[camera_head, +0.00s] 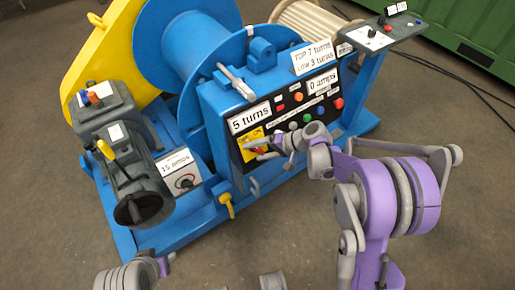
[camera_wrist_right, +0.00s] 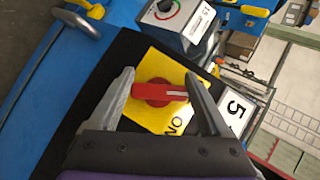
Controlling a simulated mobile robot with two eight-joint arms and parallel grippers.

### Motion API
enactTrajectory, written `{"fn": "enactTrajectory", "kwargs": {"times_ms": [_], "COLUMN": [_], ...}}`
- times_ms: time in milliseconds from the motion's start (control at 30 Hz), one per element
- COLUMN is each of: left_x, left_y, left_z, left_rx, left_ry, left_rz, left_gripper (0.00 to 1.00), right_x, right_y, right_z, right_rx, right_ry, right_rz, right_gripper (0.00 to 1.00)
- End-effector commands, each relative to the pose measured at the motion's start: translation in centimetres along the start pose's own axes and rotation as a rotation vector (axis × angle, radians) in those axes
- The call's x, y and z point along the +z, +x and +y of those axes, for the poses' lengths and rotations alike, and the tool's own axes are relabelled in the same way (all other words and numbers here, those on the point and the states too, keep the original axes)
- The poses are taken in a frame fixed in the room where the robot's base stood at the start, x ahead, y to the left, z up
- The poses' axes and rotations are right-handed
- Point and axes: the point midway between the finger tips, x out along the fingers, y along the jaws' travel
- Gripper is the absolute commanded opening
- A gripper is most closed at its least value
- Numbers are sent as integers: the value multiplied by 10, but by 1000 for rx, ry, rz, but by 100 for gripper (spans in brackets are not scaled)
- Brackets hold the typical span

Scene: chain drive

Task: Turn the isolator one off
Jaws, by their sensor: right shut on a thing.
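The isolator is a red rotary knob (camera_wrist_right: 158,92) on a yellow plate (camera_wrist_right: 172,60) in the right wrist view. Its handle lies roughly level across that picture, with a pale line toward the right finger. The word ON is printed on the plate below and right of the knob. In the head view the yellow plate (camera_head: 249,136) is at the lower left of the black panel face, and the gripper partly covers the knob. My right gripper (camera_head: 262,150) is shut on the knob, one finger at each side. My left gripper is out of view.
The panel of the blue box (camera_head: 222,100) carries several coloured buttons and labels reading 5 turns and 0 amps. A grey motor (camera_head: 140,180) and a 15 amps dial box (camera_head: 183,180) stand to the left. A yellow-handled lever (camera_head: 227,206) is below. The floor in front is clear.

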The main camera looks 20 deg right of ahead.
Motion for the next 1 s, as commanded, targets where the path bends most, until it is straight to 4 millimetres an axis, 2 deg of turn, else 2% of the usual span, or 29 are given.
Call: {"fn": "enactTrajectory", "kwargs": {"times_ms": [200, 500, 1000], "left_x": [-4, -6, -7], "left_y": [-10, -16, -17], "left_z": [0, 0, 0], "left_rx": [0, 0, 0], "left_ry": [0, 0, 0], "left_rz": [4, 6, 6], "left_gripper": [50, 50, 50], "right_x": [0, -1, -1], "right_y": [-1, 0, 0], "right_z": [-1, 2, 3], "right_rx": [92, 167, 188], "right_ry": [-130, -236, -265], "right_rz": [1, 1, 3], "right_gripper": [26, 26, 26]}}
